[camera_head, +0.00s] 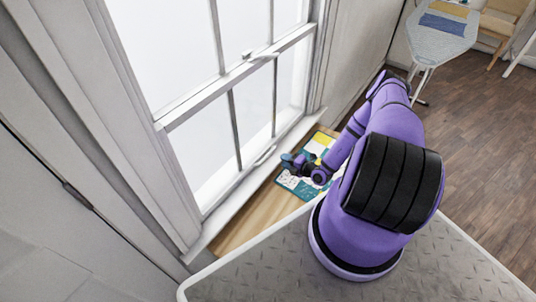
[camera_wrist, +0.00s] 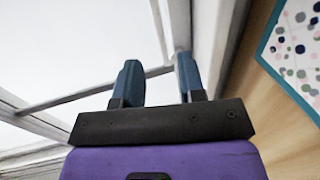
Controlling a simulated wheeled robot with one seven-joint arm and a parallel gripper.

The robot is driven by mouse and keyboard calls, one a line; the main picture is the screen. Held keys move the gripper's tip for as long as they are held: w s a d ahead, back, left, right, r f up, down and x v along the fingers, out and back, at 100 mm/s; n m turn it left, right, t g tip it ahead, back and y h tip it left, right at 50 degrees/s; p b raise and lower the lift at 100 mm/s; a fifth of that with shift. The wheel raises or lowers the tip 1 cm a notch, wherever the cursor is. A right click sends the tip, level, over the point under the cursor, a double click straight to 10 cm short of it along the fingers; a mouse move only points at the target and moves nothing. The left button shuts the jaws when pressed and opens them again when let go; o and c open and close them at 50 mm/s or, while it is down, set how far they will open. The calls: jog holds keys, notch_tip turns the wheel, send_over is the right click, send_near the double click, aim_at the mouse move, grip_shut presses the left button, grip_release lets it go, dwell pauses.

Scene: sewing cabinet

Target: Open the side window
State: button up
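The side window (camera_head: 240,75) is a white sash window on the left in the head view. Its lower sash appears down, with its bottom rail near the sill. A small handle (camera_head: 265,155) shows on that bottom rail, and a latch (camera_head: 247,55) on the middle rail. My gripper (camera_head: 294,162) is just right of the bottom rail, above the wooden surface. In the wrist view my gripper (camera_wrist: 158,78) has its two blue fingers apart, with nothing visibly held between them. White window framing (camera_wrist: 205,40) and a thin bar show beyond the fingers. Contact with the window cannot be told.
A wooden surface (camera_head: 250,218) runs below the window. A patterned, teal-edged sheet (camera_head: 300,187) lies on it under my gripper and also shows in the wrist view (camera_wrist: 298,45). An ironing board (camera_head: 437,42) and a chair (camera_head: 500,22) stand at the far right. Wooden floor (camera_head: 485,130) is clear between.

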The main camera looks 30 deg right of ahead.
aim_at(269, 153)
jog(key=x, duration=0.9)
jog(key=shift+w+a, duration=0.1)
jog(key=shift+w, duration=0.25)
grip_shut()
